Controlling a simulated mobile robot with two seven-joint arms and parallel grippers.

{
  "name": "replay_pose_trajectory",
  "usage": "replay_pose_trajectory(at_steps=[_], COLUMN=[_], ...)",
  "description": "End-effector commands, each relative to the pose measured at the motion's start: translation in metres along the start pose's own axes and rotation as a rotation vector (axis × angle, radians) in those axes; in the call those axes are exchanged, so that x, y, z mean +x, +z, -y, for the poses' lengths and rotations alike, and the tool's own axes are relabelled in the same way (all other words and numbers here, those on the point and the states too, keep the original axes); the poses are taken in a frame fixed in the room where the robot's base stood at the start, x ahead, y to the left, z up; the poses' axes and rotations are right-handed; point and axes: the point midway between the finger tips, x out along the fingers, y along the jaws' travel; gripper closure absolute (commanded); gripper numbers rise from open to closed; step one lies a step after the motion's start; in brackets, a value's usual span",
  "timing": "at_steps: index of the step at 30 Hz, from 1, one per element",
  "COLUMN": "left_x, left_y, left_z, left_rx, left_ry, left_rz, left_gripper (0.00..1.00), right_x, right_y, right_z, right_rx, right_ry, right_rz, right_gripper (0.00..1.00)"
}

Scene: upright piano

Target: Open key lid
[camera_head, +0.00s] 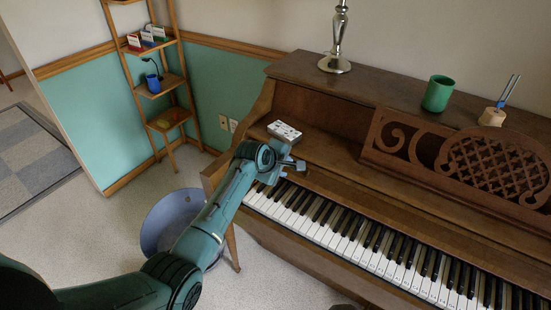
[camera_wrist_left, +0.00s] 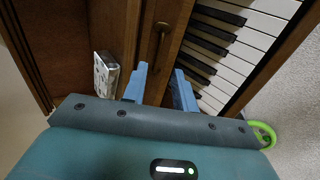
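The upright piano's keys (camera_head: 375,243) are uncovered along the length that shows. The wooden key lid (camera_head: 345,170) lies as a strip behind the keys, under the music stand. In the left wrist view a small brass handle (camera_wrist_left: 161,32) sits on the lid's wood, beside the keys (camera_wrist_left: 225,50). My left gripper (camera_head: 297,166) is over the left end of the keyboard, at the lid's front edge. In the left wrist view its blue fingers (camera_wrist_left: 161,82) are apart with nothing between them, and the handle lies just beyond the tips. My right gripper is not in view.
A white patterned box (camera_head: 285,131) lies on the piano just behind my left gripper. The carved music stand (camera_head: 470,160) rises further right. A lamp (camera_head: 337,50), green cup (camera_head: 438,93) and pen holder (camera_head: 493,115) stand on top. A blue-grey bin (camera_head: 155,230) is on the floor.

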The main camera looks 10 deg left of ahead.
Motion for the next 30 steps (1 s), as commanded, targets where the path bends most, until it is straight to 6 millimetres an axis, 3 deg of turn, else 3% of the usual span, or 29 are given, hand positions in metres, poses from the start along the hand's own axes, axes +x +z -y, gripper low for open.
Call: replay_pose_trajectory(at_steps=[6,12,30], left_x=[-0.037,-0.058,-0.063], left_y=[0.000,-0.001,0.000], left_z=[0.000,0.000,0.001], left_rx=[0.000,0.000,0.001], left_ry=[0.002,0.000,-0.001], left_rz=[-0.001,-0.001,-0.001], left_gripper=[0.72,0.72,0.72], right_x=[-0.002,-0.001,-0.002], right_y=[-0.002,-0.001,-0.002], right_z=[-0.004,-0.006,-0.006], right_rx=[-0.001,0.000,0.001], right_ry=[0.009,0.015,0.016], right_rz=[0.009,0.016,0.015], right_gripper=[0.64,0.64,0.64])
